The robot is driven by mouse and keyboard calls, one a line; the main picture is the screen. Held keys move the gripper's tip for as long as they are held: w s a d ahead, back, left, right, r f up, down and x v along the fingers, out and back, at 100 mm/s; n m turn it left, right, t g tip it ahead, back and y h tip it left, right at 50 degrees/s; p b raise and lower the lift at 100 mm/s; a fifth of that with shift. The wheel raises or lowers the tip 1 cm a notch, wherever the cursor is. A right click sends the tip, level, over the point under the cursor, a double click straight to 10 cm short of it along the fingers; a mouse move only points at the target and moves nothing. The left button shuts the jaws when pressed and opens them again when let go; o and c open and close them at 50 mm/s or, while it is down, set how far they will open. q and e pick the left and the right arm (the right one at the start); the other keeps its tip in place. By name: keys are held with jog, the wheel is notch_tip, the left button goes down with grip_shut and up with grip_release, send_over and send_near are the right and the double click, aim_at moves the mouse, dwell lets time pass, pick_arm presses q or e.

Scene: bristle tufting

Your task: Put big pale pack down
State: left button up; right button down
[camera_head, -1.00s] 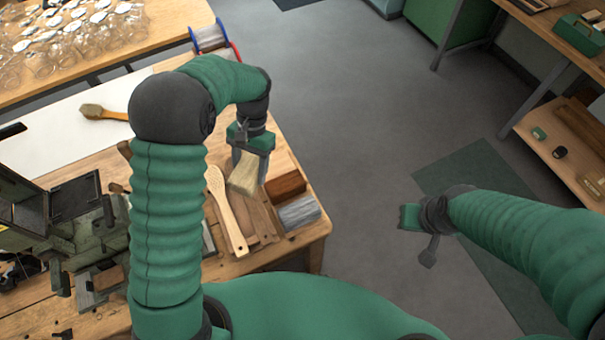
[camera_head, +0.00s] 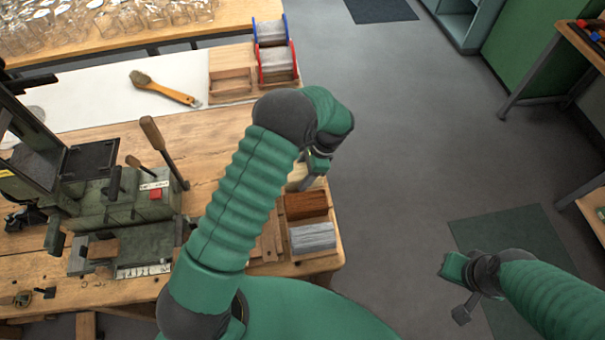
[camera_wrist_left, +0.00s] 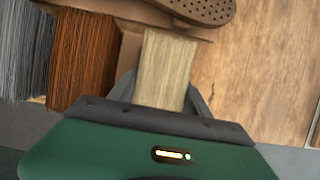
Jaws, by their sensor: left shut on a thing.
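The big pale pack (camera_wrist_left: 165,72) is a block of cream bristles held between the fingers of my left gripper (camera_wrist_left: 160,95). In the head view only a bit of the pale pack (camera_head: 296,179) shows, largely hidden behind my left gripper (camera_head: 312,178) and forearm. The pack is at the far end of the wooden bristle tray (camera_head: 335,262), beside the brown pack (camera_head: 306,205). I cannot tell whether it touches the tray floor. My right gripper (camera_head: 453,270) is over the floor at right, away from the table; its jaws are unclear.
The grey pack (camera_head: 313,237) lies in the tray nearer me than the brown one. A drilled wooden brush body (camera_wrist_left: 190,8) lies close to the pale pack. A green machine (camera_head: 135,200) with a lever stands at left. Wire spools (camera_head: 275,50) stand at the back.

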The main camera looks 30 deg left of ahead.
pick_arm(q)
jog(key=shift+s+a, duration=0.15)
jog(key=shift+a, duration=0.1)
jog(key=o, duration=1.3)
jog(key=shift+a, duration=0.1)
jog(key=shift+o, duration=1.3)
jog(key=shift+a+f, duration=0.15)
